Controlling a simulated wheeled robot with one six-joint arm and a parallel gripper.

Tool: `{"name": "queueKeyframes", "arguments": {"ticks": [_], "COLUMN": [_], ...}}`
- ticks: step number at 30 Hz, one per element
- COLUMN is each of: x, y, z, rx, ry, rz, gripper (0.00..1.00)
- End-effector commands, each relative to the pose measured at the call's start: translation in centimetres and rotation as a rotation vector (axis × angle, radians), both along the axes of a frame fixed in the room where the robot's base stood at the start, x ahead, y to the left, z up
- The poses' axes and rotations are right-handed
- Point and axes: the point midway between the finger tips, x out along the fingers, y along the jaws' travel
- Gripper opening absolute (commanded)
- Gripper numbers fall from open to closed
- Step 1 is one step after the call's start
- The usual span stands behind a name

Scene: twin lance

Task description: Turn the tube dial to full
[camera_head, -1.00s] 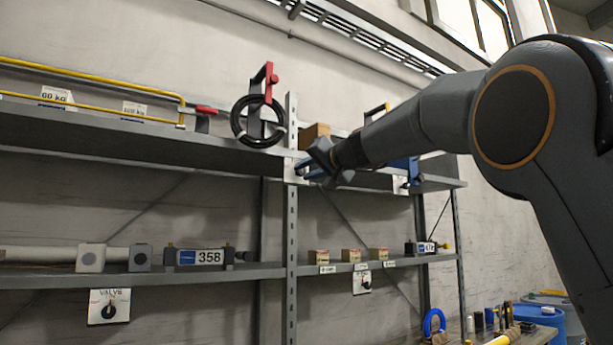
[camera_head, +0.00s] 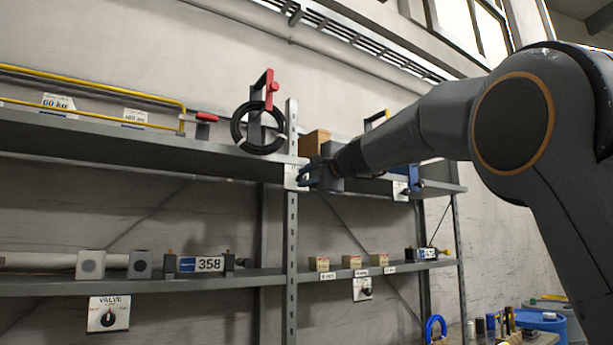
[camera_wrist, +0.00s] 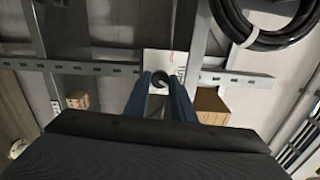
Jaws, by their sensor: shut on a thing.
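My gripper (camera_head: 308,177) is at the upper shelf edge beside the rack's middle post. Its blue fingers (camera_wrist: 160,100) are shut on a small dark round dial (camera_wrist: 159,77), one finger on each side. The dial sits in front of a white plate (camera_wrist: 157,61), which also shows at the post in the head view (camera_head: 291,178). The fingers hide much of the dial, so its pointer and setting cannot be seen.
A black hose coil (camera_head: 258,125) hangs just left of my gripper, and a cardboard box (camera_head: 314,142) stands behind it. Below are a VALVE dial plate (camera_head: 94,322) and another dial plate (camera_head: 356,297). The lower shelf (camera_head: 200,284) holds several blocks.

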Motion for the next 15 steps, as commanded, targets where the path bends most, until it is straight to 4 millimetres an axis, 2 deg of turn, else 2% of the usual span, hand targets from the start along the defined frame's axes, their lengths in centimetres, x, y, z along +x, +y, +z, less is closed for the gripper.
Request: {"name": "queueKeyframes", "arguments": {"ticks": [15], "x": [0.02], "y": [-0.04], "z": [0.03], "rx": [0.341], "ry": [0.233], "rz": [-0.001], "gripper": [0.00]}}
